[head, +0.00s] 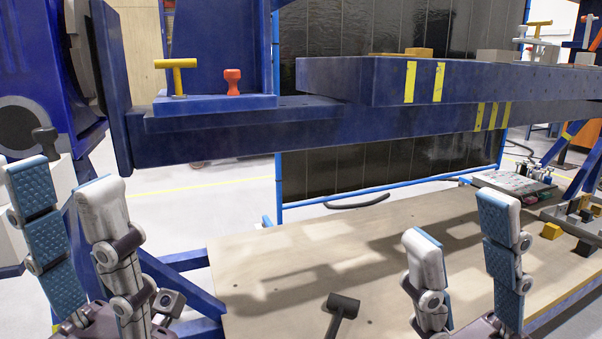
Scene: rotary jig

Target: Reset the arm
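The jig's long blue arm (340,137) runs across the upper view, ending at a dark blue upright plate (112,90) on the left. A second blue beam (385,82) with yellow stripes lies along its right part. A yellow T-handle (177,75) and a red knob (232,82) stand on a blue block (215,103) on the arm. My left gripper (64,182) is open and empty at lower left, below the arm's left end. My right gripper (459,222) is open and empty at lower right, over the table and below the arm. Neither appears to touch anything.
A wooden tabletop (300,250) lies below, mostly clear, with a dark T-shaped handle (342,308) at its front. Small blocks and fittings (570,225) sit at its right. A blue machine housing (45,75) with a dark round hub stands at left. Dark panels (350,35) stand behind.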

